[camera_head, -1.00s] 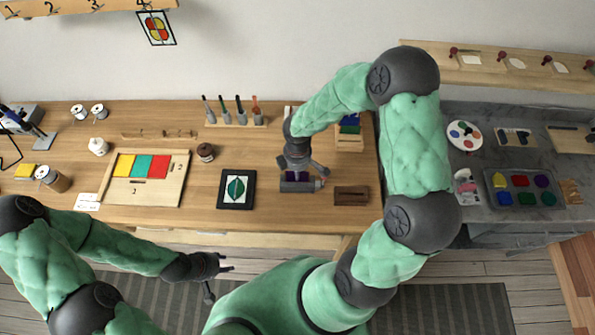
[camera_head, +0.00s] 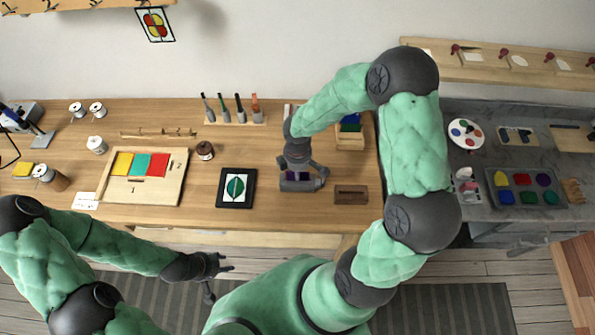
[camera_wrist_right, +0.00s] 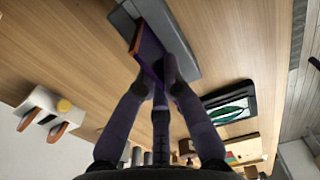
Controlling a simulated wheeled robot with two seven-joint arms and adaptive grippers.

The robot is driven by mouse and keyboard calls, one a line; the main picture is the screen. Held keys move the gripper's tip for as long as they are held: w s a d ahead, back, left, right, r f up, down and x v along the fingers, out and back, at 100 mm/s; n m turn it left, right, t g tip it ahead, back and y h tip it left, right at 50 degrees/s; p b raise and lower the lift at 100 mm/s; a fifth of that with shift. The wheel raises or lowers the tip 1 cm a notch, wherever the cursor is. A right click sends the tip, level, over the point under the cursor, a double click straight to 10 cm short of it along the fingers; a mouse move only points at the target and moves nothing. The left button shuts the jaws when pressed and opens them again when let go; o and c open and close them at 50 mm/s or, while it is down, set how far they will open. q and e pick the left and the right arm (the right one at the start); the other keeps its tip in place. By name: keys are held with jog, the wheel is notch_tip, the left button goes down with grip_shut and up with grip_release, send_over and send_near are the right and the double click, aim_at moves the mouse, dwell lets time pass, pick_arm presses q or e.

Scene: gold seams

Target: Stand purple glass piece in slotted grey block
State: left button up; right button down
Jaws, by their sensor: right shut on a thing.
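The purple glass piece (camera_wrist_right: 150,52) has a copper-coloured edge and is held between the fingertips of my right gripper (camera_wrist_right: 161,82). In the head view the purple piece (camera_head: 291,176) is mostly hidden by my right gripper (camera_head: 302,172). The slotted grey block (camera_wrist_right: 184,45) lies on the wooden table right at the piece; it also shows in the head view (camera_head: 300,186) below the gripper. The piece overlaps the block in the wrist view; I cannot tell whether its lower edge is inside the slot. My left gripper (camera_head: 219,281) is open and empty before the table front.
A brown slotted block (camera_head: 351,195) stands just right of the grey block. A black-framed leaf panel (camera_head: 236,188) lies to the left. A wooden tray with coloured panes (camera_head: 176,188) lies further left. A tool rack (camera_head: 236,122) stands behind.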

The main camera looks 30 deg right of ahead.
jog(key=shift+f+b, duration=0.4)
jog(key=shift+f, duration=0.15)
jog(key=c, duration=1.3)
grip_release()
jog(key=o, duration=0.5)
jog(key=shift+r, duration=0.15)
notch_tip(320, 180, up, 7)
jog(key=p, duration=0.5)
jog(key=shift+p, duration=0.35)
